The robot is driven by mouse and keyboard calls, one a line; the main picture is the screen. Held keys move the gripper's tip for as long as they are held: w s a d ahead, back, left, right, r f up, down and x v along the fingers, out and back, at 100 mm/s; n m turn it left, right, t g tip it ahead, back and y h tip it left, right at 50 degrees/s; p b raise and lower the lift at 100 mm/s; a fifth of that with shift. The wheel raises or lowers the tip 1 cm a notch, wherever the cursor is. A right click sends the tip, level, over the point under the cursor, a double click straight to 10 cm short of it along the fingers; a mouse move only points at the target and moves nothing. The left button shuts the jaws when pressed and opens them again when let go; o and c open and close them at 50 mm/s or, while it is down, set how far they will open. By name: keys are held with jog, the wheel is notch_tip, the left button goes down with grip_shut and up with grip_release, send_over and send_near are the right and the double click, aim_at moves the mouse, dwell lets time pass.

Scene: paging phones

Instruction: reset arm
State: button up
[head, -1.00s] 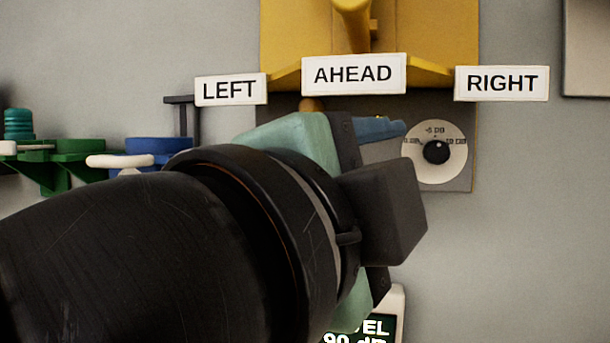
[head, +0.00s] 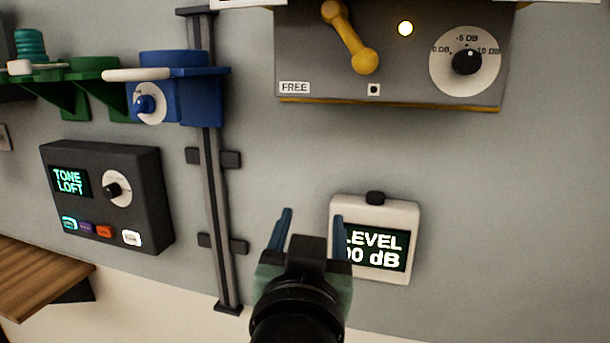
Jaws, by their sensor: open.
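My gripper (head: 310,228) is at the lower middle of the head view, with its two blue fingers apart and pointing up toward the wall. Nothing shows between the fingers. The right finger overlaps the left edge of a white level meter (head: 372,200) in the picture, hiding the start of its reading; it reads LEVEL and a value ending in 0 dB. I cannot tell whether the finger touches it. Above is a grey panel (head: 330,85) with a yellow lever (head: 349,38), a lit round lamp (head: 405,28), a dB dial (head: 466,62) and a FREE label.
A dark box reading TONE LOFT (head: 135,165), with a knob and several buttons, is on the left. A blue holder (head: 200,95) and green brackets (head: 100,90) stick out above it. A vertical dark rail (head: 216,190) runs beside them. A wooden shelf (head: 35,280) is at lower left. The wall at right is bare.

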notch_tip(320, 180, down, 5)
jog(key=n+g+y, duration=0.1)
jog(key=n+y, duration=0.1)
jog(key=s+r+t, duration=0.5)
jog(key=s+r, duration=0.1)
jog(key=r, duration=0.7)
jog(key=s+r+t, duration=0.5)
jog(key=s+r, duration=0.2)
jog(key=r, duration=0.5)
jog(key=shift+a+r, duration=0.4)
jog(key=shift+f, duration=0.1)
